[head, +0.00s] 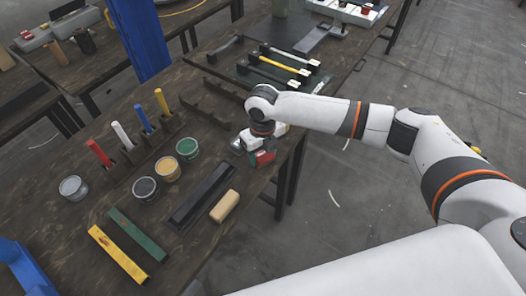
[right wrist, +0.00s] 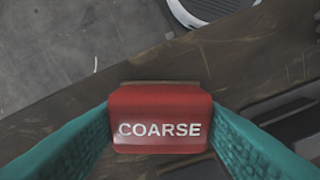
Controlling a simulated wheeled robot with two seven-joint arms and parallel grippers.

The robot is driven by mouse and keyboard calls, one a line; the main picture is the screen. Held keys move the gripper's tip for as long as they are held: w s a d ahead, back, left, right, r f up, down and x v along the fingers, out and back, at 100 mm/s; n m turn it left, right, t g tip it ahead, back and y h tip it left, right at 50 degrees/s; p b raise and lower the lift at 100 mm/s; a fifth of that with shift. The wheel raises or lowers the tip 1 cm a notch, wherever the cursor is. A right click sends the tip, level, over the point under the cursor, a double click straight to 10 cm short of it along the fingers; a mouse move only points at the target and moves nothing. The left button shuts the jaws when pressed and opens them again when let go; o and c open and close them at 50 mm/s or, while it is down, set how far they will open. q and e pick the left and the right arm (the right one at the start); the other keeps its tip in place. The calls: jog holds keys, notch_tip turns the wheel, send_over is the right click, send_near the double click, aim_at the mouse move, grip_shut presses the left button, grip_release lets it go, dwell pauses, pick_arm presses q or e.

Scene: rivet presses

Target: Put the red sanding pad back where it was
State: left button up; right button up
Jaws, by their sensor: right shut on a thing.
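The red sanding pad (right wrist: 160,118), marked COARSE, is between the two teal fingers of my right gripper (right wrist: 160,135) in the right wrist view. The fingers press on its left and right sides. In the head view the pad (head: 265,157) shows as a small red block under my right gripper (head: 254,150), by the table's right edge. The gripper partly hides it there. I cannot tell whether it touches the table. A long dark tray (head: 190,216) lies left of and below the gripper, with a tan block (head: 225,206) beside it. My left gripper is not in view.
Tins, including a green one (head: 187,148) and a yellow one (head: 168,168), stand left of the gripper on the dark wooden table (head: 75,215). Several coloured sticks stand upright in holders behind. Green and yellow bars (head: 118,257) lie in front. A rack of tools (head: 272,68) lies farther back.

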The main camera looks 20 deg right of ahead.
aim_at(263, 152)
jog(key=shift+f, duration=0.15)
jog(key=o, duration=1)
jog(key=shift+c, duration=0.2)
notch_tip(263, 152, up, 12)
jog(key=b, duration=0.1)
jog(key=shift+r, duration=0.2)
